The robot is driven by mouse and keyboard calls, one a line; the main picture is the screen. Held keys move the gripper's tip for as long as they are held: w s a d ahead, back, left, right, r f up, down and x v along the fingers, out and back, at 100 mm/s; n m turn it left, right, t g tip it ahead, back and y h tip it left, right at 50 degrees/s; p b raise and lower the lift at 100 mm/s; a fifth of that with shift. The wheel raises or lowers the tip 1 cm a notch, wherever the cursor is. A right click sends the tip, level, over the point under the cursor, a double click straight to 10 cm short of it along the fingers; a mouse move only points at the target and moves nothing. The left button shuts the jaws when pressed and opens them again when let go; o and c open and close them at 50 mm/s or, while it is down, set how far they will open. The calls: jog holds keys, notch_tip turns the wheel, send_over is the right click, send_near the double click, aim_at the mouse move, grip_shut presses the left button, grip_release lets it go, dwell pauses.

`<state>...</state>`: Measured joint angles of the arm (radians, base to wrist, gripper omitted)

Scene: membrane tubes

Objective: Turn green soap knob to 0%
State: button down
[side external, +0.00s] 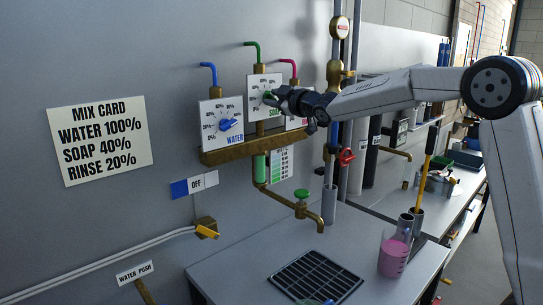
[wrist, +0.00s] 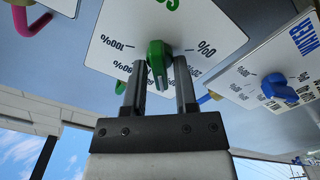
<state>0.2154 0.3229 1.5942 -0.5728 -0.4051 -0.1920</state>
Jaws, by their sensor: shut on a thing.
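The green soap knob (side external: 268,97) sits on the white soap dial (side external: 258,84), in the middle of three dials on the wall. In the wrist view, which is upside down, the green knob (wrist: 157,62) stands between the two fingers of my gripper (wrist: 159,75). My gripper (side external: 276,97) reaches in from the right and is shut on the knob. The soap dial (wrist: 110,35) shows 100% at left and 0% at right in the wrist view. The fingers hide part of its scale, and I cannot tell the exact reading.
The water dial with its blue knob (side external: 229,125) is left of the soap dial. The rinse dial (side external: 297,123) is partly hidden behind my gripper. A brass pipe (side external: 340,75) stands close to my arm. A mix card (side external: 100,138) hangs at left. A pink-filled beaker (side external: 394,256) stands below.

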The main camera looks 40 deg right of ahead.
jog(key=n, duration=0.4)
jog(key=shift+n, duration=0.3)
jog(key=n, duration=0.4)
jog(key=shift+n, duration=0.3)
jog(key=n, duration=0.4)
jog(key=shift+f+n, duration=0.1)
jog(key=shift+n, duration=2.1)
jog(key=c, duration=0.6)
grip_release()
jog(key=shift+c, duration=0.2)
jog(key=shift+s, duration=0.15)
